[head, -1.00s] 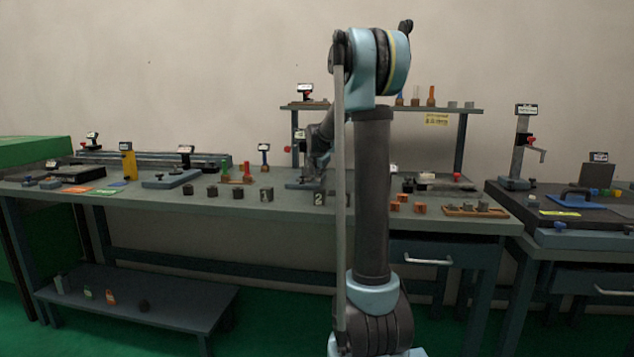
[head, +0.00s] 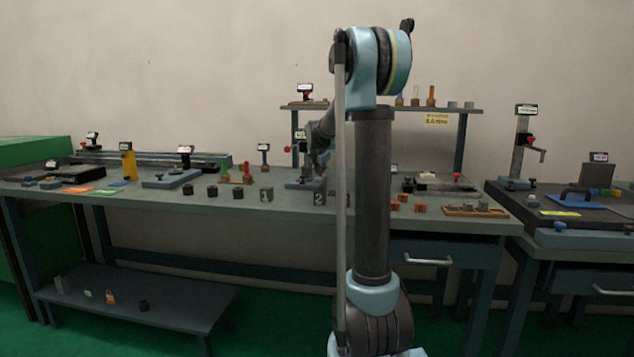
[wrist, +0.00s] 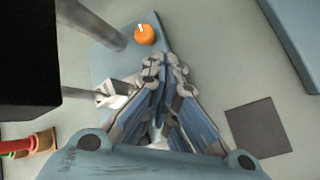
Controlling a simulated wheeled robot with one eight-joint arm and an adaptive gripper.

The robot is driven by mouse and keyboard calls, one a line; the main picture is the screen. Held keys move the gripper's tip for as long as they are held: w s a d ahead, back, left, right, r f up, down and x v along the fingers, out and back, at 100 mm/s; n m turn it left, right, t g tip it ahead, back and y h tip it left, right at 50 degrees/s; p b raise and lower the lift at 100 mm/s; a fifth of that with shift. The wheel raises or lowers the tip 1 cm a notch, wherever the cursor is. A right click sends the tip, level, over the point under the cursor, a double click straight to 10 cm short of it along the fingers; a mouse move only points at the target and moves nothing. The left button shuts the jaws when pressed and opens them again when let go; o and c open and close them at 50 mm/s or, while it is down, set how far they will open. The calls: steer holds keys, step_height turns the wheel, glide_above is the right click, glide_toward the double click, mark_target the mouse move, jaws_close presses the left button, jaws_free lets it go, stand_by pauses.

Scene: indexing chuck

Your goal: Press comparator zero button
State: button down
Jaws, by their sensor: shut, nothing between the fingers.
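In the wrist view, an orange round knob or button (wrist: 145,34) with a white mark sits on a blue base plate (wrist: 118,60). I cannot tell whether it is the comparator's zero button. A grey metal post (wrist: 92,22) rises beside it, and a dark block (wrist: 28,50) fills the upper left. My gripper (wrist: 165,62) is shut and empty, its tips over the plate, just below the orange knob in the picture; contact is not visible. In the head view, the stand's base (head: 300,184) shows on the bench, and my arm hides most of the stand.
A dark square (wrist: 258,128) lies right of my gripper in the wrist view. Red and green parts (wrist: 30,146) are at lower left. On the bench, numbered blocks (head: 266,194) stand in front of the stand and orange blocks (head: 420,208) to the right. A shelf (head: 440,109) stands behind.

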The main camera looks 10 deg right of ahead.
steer(key=shift+r, duration=0.2)
steer(key=shift+r, duration=2.5)
steer(key=s+f+m, duration=0.2)
steer(key=s+m, duration=0.3)
steer(key=s, duration=0.5)
steer(key=s+f+m+g+y, duration=0.1)
steer(key=s+f+m, duration=0.1)
steer(key=s+m, duration=0.4)
steer(key=s+f+m, duration=0.3)
steer(key=s+m, duration=0.3)
steer(key=s, duration=0.8)
steer(key=shift+a, duration=0.1)
steer(key=s+f+m+g, duration=0.3)
steer(key=s+f, duration=0.6)
steer(key=s, duration=0.4)
steer(key=s+f+m+g+y, duration=0.1)
steer(key=s+f+m, duration=0.3)
steer(key=s+f, duration=0.5)
steer(key=s+a+g, duration=0.1)
steer(key=s, duration=0.3)
steer(key=shift+f+g, duration=0.3)
steer(key=shift+g, duration=0.1)
